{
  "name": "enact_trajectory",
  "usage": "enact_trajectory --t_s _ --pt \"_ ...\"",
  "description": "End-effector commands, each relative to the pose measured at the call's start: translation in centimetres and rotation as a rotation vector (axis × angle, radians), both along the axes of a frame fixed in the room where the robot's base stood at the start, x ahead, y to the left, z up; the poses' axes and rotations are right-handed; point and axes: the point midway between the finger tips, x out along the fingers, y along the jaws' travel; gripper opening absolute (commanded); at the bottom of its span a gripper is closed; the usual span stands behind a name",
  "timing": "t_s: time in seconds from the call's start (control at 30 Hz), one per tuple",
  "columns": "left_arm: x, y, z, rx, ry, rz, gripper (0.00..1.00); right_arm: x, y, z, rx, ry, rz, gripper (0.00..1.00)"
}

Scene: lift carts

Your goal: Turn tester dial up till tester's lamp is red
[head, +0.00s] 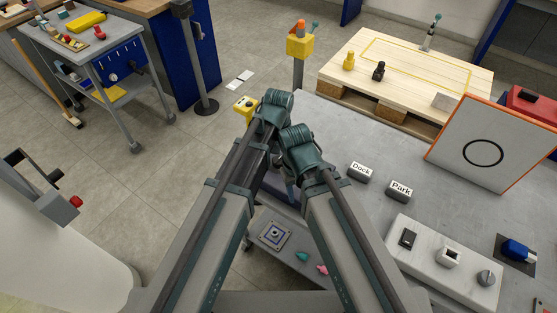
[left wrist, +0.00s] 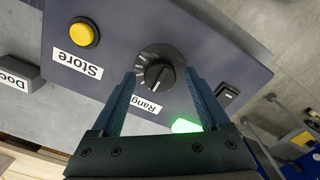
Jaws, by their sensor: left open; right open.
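The tester (left wrist: 225,50) is a dark blue-grey panel in the left wrist view. Its black round dial (left wrist: 160,74) sits mid-panel above a partly covered "Range" label (left wrist: 146,104). The tester's lamp (left wrist: 185,126) glows green, partly hidden by a finger. My left gripper (left wrist: 162,72) is open, its two fingers on either side of the dial; I cannot tell whether they touch it.
The tester also has a yellow "Store" button (left wrist: 84,33) and a black rocker switch (left wrist: 227,95). "Dock" (head: 360,171) and "Park" (head: 401,190) blocks stand on the grey bench right of my arms. A white switch box (head: 440,262) and a white board (head: 485,145) are farther right.

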Motion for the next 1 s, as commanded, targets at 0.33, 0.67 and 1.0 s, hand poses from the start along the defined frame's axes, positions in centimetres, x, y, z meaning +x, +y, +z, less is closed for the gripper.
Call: enact_trajectory --t_s 0.33,0.67,1.0 --pt "0.00 0.00 0.08 0.000 0.000 0.000 0.47 0.00 0.00 0.08 0.000 0.000 0.000 0.50" --pt "0.00 0.00 0.08 0.000 0.000 0.000 0.00 0.00 0.00 0.08 0.000 0.000 0.000 0.50" --pt "0.00 0.01 0.07 0.000 0.000 -0.276 0.00 0.00 0.00 0.07 0.000 0.000 0.000 0.50"
